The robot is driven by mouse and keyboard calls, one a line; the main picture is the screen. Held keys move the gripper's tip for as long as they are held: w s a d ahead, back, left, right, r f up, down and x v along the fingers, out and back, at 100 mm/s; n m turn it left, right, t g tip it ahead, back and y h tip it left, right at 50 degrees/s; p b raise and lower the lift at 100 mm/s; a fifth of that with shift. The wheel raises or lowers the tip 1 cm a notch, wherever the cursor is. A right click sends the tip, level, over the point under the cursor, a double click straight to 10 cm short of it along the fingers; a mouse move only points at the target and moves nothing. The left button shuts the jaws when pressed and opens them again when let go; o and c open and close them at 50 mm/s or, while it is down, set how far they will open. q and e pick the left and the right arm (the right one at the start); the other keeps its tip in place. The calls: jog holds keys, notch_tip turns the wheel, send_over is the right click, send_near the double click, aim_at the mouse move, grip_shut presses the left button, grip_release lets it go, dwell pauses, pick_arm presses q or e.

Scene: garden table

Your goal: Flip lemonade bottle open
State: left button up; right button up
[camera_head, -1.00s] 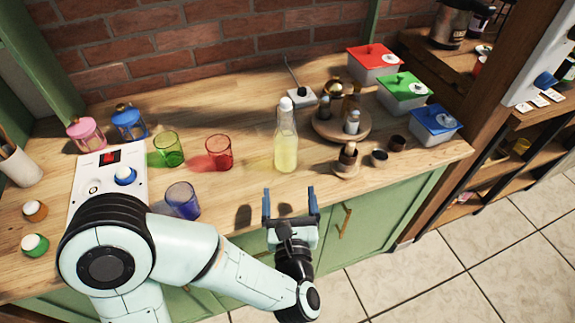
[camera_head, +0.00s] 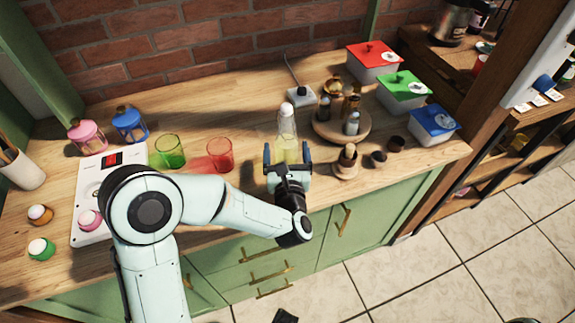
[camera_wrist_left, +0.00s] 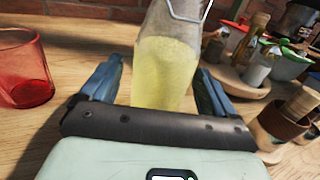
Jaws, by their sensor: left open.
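The lemonade bottle (camera_head: 287,124) stands upright on the wooden counter, clear glass with pale yellow liquid and a white stopper (camera_head: 286,108) on top. The stopper looks seated on the mouth. In the left wrist view the bottle (camera_wrist_left: 165,72) rises between the fingers, its wire bail (camera_wrist_left: 190,14) at the top edge; the stopper is out of frame. My left gripper (camera_head: 287,151) is open, with one finger on each side of the lower bottle. It also shows in the left wrist view (camera_wrist_left: 160,68), with a gap at the right finger; contact at the left is unclear.
A red glass (camera_head: 220,155) and a green glass (camera_head: 169,152) stand left of the bottle. A round wooden stand (camera_head: 327,131) with shakers and small wooden cups (camera_head: 379,159) are close on the right. Lidded boxes (camera_head: 404,93) stand further right. A brick wall is behind.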

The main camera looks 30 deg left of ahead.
pick_arm(q)
jog(key=shift+x, duration=0.95)
pick_arm(e)
jog(key=shift+r, duration=0.1)
pick_arm(q)
jog(key=c, duration=1.5)
pick_arm(e)
grip_shut()
dwell(0.3)
pick_arm(q)
jog(key=o, duration=1.6)
